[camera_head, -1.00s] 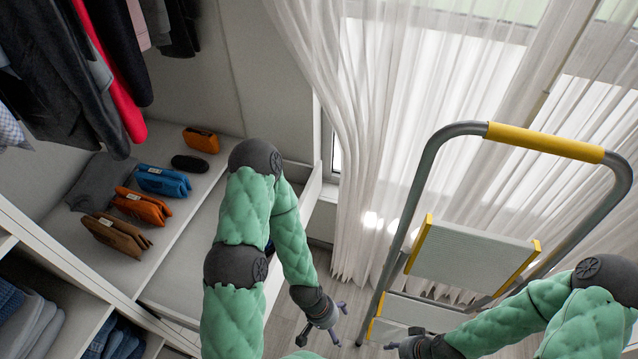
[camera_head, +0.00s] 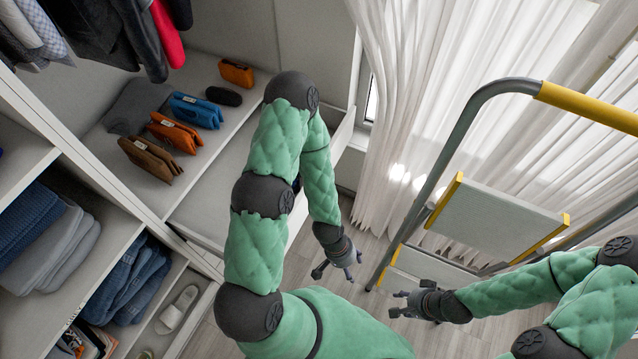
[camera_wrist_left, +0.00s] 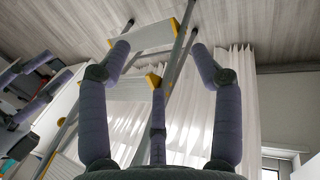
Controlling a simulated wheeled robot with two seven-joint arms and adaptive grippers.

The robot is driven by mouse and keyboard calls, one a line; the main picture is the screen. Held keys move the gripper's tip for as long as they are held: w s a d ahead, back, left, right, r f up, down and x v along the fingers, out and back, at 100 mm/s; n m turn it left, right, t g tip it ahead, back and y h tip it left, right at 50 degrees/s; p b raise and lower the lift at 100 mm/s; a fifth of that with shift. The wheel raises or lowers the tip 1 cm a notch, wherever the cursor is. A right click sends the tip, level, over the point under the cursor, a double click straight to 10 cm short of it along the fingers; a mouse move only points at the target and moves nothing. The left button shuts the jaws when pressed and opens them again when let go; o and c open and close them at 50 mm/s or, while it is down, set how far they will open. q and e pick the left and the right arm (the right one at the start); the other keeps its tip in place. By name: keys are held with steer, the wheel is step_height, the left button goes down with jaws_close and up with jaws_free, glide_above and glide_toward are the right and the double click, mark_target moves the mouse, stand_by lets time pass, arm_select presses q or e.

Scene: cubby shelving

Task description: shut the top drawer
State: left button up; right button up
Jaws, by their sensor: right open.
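The top drawer (camera_head: 208,214) is pulled out below the shelf with the bags. It is pale and its visible interior looks mostly empty. Its front panel (camera_head: 342,138) shows beyond my left arm, which hides much of the drawer. My left gripper (camera_head: 337,269) hangs in front of the drawer, apart from its front, with fingers spread and empty. In the left wrist view its fingers (camera_wrist_left: 160,52) are wide apart with nothing between them. My right gripper (camera_head: 397,303) is open and empty, to the right of the left one, near the stepladder.
A stepladder (camera_head: 497,222) with yellow trim stands close on the right. Curtains (camera_head: 440,90) hang behind it. Bags, such as a blue one (camera_head: 196,110), sit on the shelf. Hanging clothes (camera_head: 110,35) are above left. Folded jeans (camera_head: 130,285) and slippers (camera_head: 177,309) fill lower cubbies.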

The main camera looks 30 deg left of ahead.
arm_select(q)
steer(key=w+r+m, duration=0.1)
steer(key=w+r+m+p, duration=0.1)
steer(key=w+m, duration=0.1)
steer(key=shift+w+d+r+m+g, duration=0.2)
steer(key=shift+d+m+g, duration=0.1)
steer(key=shift+d, duration=0.1)
steer(key=c, duration=0.9)
steer(key=w+r+m, duration=0.1)
steer(key=w+r+m+p, duration=0.1)
steer(key=m, duration=0.1)
steer(key=w+a+r+m+g, duration=0.1)
steer(key=m, duration=0.1)
steer(key=shift+w+a+r+y, duration=0.1)
steer(key=shift+w+r+y, duration=0.05)
steer(key=shift+w+y, duration=0.25)
jaws_close()
steer(key=w+a+r+m+y+p, duration=0.3)
steer(key=w+a+r+m+y, duration=0.4)
steer(key=w+a+r+m, duration=0.45)
steer(key=a+f+n+t+b, duration=0.1)
steer(key=a+f+b, duration=0.3)
steer(key=a+f, duration=0.2)
steer(key=shift+a+y+b, duration=0.3)
steer(key=shift+a+b, duration=0.1)
steer(key=shift+a, duration=0.7)
steer(key=shift+f+n, duration=0.1)
steer(key=shift+n, duration=0.15)
